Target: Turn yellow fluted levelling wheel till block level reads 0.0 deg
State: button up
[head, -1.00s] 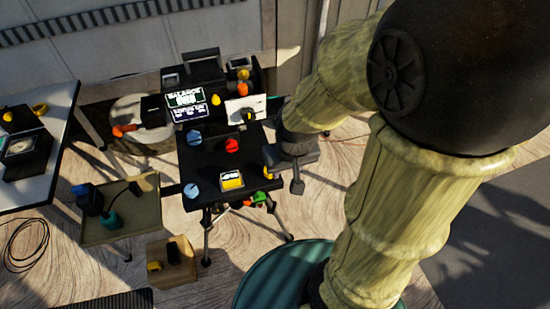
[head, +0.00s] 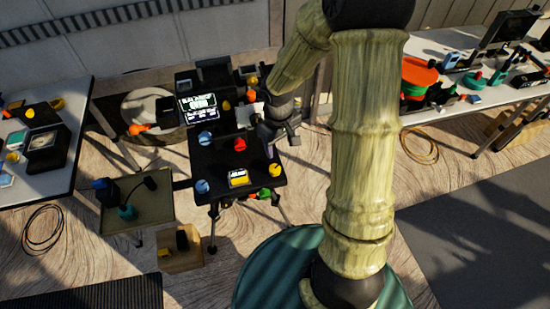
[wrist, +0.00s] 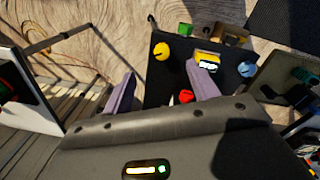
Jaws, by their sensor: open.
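The yellow fluted wheel (head: 275,170) sits at the near right corner of the black platform (head: 222,165), and it also shows in the wrist view (wrist: 162,51). The yellow block level (head: 239,178) rests near the platform's front edge; its display is too small to read, also in the wrist view (wrist: 207,60). Two blue wheels (head: 205,138) and (head: 202,187) and a red knob (head: 240,145) are on the platform. My gripper (head: 294,138) is beyond and right of the yellow wheel, apart from it. In the wrist view its purple fingers (wrist: 160,76) are spread and empty.
A lit screen (head: 199,106) stands behind the platform. A small tray table (head: 150,208) and a wooden box (head: 178,258) stand at its left front. White tables (head: 75,115) and (head: 440,115) carry gear at left and right. Open floor lies in front.

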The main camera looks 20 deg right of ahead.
jog(key=n+p, duration=0.1)
jog(key=p, duration=0.2)
send_over(275, 168)
jog(key=f, duration=0.1)
jog(key=shift+y+b, duration=0.3)
jog(key=shift+f, duration=0.1)
notch_tip(275, 168, down, 17)
jog(key=shift+f+p, duration=0.2)
jog(key=shift+p, duration=0.55)
jog(key=c, duration=1)
